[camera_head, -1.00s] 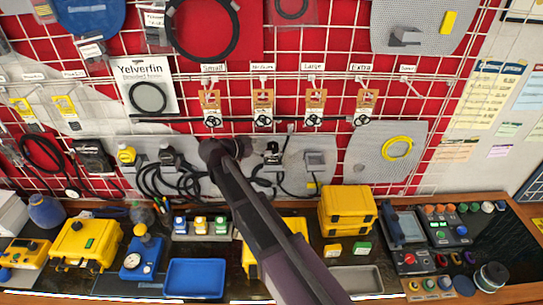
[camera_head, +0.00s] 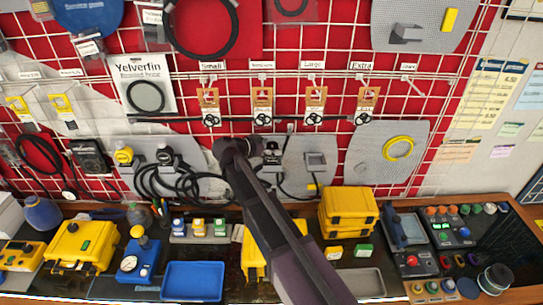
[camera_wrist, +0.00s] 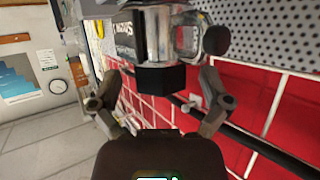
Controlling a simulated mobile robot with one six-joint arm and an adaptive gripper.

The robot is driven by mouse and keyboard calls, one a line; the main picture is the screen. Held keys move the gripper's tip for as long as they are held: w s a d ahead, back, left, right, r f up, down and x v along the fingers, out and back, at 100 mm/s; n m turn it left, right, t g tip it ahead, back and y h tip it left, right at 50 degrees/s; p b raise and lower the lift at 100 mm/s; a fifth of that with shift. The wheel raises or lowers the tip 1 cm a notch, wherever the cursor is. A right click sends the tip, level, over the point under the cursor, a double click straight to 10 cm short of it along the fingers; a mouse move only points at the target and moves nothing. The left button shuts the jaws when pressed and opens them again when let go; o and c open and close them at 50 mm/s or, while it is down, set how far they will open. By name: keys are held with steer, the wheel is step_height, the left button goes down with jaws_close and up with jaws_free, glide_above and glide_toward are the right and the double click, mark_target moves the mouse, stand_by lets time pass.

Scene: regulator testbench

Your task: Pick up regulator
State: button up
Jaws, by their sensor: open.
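A regulator (camera_wrist: 153,38), with a dark lettered body, silvery metal parts and a black block below, fills the top middle of the wrist view. It appears to be the small black and grey one (camera_head: 272,157) on the grey wall panel in the head view. My gripper (camera_wrist: 160,82) is open, its two fingers spread to the left and right of the black block. Contact cannot be told. In the head view my gripper end (camera_head: 236,150) is just left of this regulator, and its fingers are not clear there.
Other hose-fitted regulators (camera_head: 168,158) hang on the panel to the left, with looped black hoses. Below is a crowded bench with a blue tray (camera_head: 193,281), yellow cases (camera_head: 347,208) and a control box (camera_head: 450,230). A dark rail (camera_wrist: 262,145) crosses the red wall.

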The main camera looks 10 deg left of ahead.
steer(key=shift+c, duration=0.2)
jaws_close()
steer(key=shift+r, duration=0.2)
